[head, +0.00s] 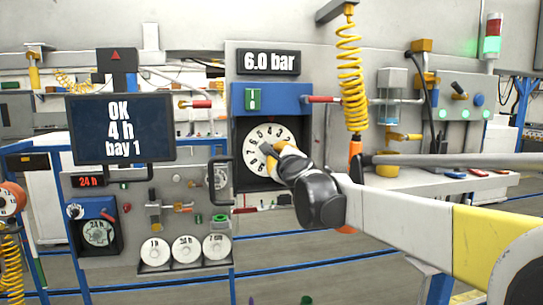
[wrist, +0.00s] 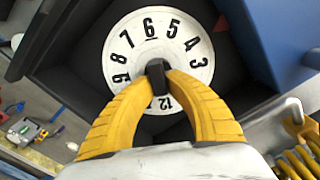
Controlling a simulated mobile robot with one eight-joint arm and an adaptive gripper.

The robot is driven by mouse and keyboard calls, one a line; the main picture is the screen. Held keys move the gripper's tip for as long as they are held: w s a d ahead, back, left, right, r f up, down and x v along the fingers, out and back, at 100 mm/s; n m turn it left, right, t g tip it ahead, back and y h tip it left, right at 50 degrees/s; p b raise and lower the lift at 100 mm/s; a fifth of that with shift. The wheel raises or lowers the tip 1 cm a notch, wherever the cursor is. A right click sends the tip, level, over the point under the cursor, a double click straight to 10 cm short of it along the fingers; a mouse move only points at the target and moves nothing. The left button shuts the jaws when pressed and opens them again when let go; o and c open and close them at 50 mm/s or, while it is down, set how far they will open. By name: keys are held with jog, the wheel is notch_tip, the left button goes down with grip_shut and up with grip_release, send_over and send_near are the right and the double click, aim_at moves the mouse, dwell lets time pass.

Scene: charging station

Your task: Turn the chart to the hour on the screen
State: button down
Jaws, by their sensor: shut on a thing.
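The screen (head: 121,128) at the left reads "OK 4 h bay 1". The chart (head: 259,143) is a white disc with black hour numbers, set in a dark recess under a blue panel. In the wrist view the chart (wrist: 130,58) has 6 near its top, 5 and 4 to the right, 7 to the left and 12 near the bottom. My gripper (head: 269,151) is in front of the chart. In the wrist view its yellow fingers (wrist: 159,80) are closed on the small black knob (wrist: 156,68) at the chart's centre. The fingers hide part of the chart's lower half.
A "6.0 bar" display (head: 269,62) is above the blue panel (head: 285,98). A yellow coiled hose (head: 351,80) hangs just right of it. Spare discs (head: 186,249) stand in a lower rack, and a smaller recorder (head: 96,233) is at the lower left.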

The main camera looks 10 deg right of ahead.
dwell(0.4)
jog(key=c, duration=1.4)
grip_release()
jog(key=shift+r, duration=0.1)
jog(key=s, duration=1.2)
